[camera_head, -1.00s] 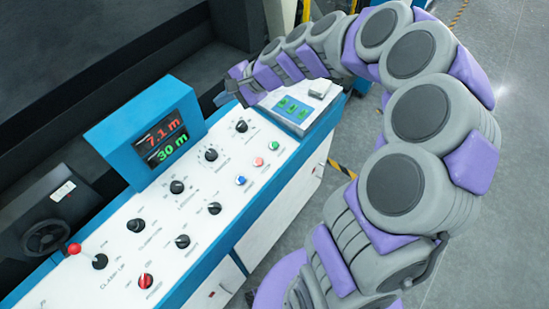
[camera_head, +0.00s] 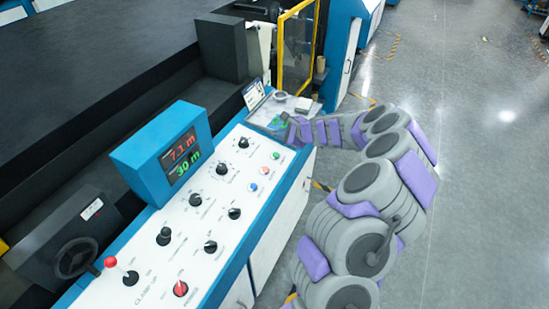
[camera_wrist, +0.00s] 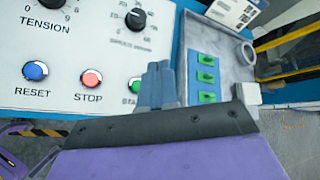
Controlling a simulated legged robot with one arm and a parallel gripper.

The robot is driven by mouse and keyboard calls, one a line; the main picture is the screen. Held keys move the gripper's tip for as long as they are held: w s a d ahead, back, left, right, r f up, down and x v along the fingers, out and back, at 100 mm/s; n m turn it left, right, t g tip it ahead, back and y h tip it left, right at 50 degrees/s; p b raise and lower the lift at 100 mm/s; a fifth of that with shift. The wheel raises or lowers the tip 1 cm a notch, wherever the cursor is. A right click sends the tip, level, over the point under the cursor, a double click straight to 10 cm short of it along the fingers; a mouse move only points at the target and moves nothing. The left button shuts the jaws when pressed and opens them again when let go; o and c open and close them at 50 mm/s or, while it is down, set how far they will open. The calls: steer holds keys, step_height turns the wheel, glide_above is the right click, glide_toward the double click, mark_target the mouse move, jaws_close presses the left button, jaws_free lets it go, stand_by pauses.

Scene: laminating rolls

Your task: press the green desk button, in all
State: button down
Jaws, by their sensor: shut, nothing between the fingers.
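The green desk button (camera_head: 276,155) is at the right end of a row with a red button (camera_head: 265,171) and a blue button (camera_head: 253,187) on the white console. In the wrist view, the green button (camera_wrist: 135,84) shows just left of my gripper (camera_wrist: 158,82), its right part and the label below partly covered. My gripper's blue-grey fingers are shut together with nothing between them. They point over the console between the green button and a grey panel; contact with the desk cannot be told. In the head view my fingertips are hard to make out near that panel.
The grey panel with several green switches (camera_wrist: 207,77) is right of my fingers. Several black knobs (camera_head: 222,169) and a display box (camera_head: 165,150) stand on the console. A yellow-framed guard (camera_head: 298,45) rises behind it. Open floor (camera_head: 470,150) lies to the right.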

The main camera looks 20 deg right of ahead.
mark_target(275, 155)
steer(key=f+b, duration=0.4)
steer(key=f, duration=0.1)
steer(key=w+f+b, duration=0.1)
steer(key=f+b, duration=0.1)
steer(key=f, duration=0.1)
steer(key=shift+a+b, duration=0.3)
steer(key=shift+b, duration=0.1)
steer(key=shift+w+d+f, duration=0.1)
steer(key=shift+d+f, duration=0.1)
steer(key=shift+f, duration=0.05)
steer(key=shift+d+f, duration=0.15)
steer(key=shift+d, duration=0.2)
steer(key=shift+a, duration=0.5)
steer(key=shift+d, duration=0.35)
steer(key=shift+a, duration=0.2)
